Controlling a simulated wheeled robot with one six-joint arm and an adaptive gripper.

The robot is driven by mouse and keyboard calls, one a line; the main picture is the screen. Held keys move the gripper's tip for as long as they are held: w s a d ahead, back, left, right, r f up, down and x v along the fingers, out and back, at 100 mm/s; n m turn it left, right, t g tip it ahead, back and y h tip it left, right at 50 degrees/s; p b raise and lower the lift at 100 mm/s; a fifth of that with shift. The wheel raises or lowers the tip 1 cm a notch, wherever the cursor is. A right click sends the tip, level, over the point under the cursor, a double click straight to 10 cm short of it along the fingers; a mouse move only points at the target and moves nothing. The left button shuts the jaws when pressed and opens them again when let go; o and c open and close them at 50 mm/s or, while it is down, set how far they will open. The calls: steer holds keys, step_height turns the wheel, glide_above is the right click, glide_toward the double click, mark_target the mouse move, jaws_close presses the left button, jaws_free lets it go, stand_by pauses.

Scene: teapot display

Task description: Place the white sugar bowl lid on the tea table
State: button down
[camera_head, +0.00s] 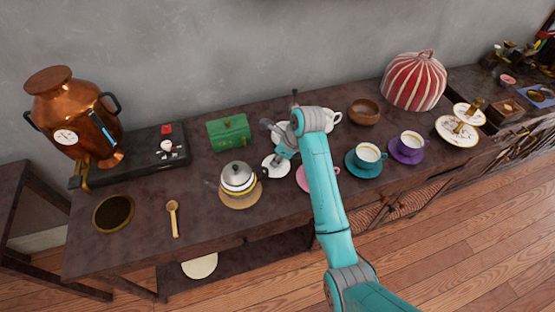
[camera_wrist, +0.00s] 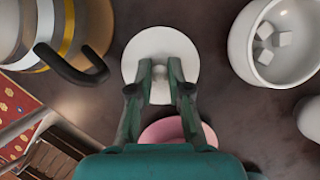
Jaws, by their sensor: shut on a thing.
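The white sugar bowl lid (camera_wrist: 160,40) is a round disc with a small knob. It shows in the wrist view between and beyond my fingertips, and in the head view as a white disc (camera_head: 273,168) by the kettle. My gripper (camera_wrist: 160,75) is shut on the lid's knob. The lid looks level and is at or close above the tea table (camera_head: 140,235); I cannot tell whether it touches. The open white sugar bowl (camera_wrist: 235,45), with several sugar cubes inside, stands to the right in the wrist view. My arm hides part of the table in the head view.
A kettle (camera_head: 238,180) on a round board stands left of the lid. A pink saucer (camera_head: 303,180) is close by, partly behind my arm. A green box (camera_head: 229,134) stands behind. Teal (camera_head: 364,168) and purple (camera_head: 404,156) saucers with cups are to the right.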

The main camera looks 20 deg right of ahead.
steer(key=shift+f, duration=0.4)
steer(key=shift+f, duration=0.1)
steer(key=c, duration=1.1)
jaws_free()
